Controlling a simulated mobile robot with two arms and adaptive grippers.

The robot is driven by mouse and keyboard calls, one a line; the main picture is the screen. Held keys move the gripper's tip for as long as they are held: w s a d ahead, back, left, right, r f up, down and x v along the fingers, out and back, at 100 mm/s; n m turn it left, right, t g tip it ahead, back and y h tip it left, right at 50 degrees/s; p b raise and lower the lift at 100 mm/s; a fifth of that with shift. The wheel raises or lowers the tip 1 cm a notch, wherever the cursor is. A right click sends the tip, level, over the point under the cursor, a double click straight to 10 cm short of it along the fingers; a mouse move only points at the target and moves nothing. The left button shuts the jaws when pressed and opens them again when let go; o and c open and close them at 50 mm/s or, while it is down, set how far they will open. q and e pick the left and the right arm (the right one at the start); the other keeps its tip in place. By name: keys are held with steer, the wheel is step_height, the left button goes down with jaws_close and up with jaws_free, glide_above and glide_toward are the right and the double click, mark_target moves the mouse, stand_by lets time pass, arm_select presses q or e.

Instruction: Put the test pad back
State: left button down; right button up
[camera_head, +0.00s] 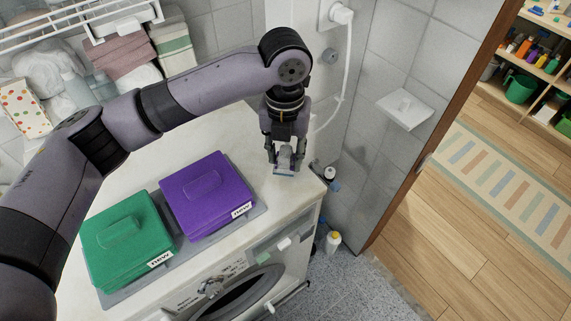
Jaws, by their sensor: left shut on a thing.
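My left gripper (285,152) points down over the right end of the white worktop, near its back right corner by the wall. It is shut on a small pale pad with a bluish lower edge (284,173), which is mostly hidden between the fingers. The pad is at or just above the worktop; I cannot tell if it touches. It may be the test pad, but it is too small to be sure. My right gripper is not in view.
A purple folded stack (208,196) and a green one (127,240), each labelled "new", lie on a grey tray (186,250) left of the gripper. The worktop (283,205) tops a washing machine (245,297). A white cable (346,75) hangs behind; a wall dish (405,109) is at right.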

mark_target(285, 179)
arm_select(q)
steer(key=shift+f, duration=0.6)
step_height(285, 179, down, 3)
steer(key=shift+f+p, duration=0.15)
steer(key=shift+p, duration=0.2)
steer(key=shift+f, duration=0.35)
steer(key=shift+f, duration=0.15)
steer(key=c, duration=1.1)
jaws_free()
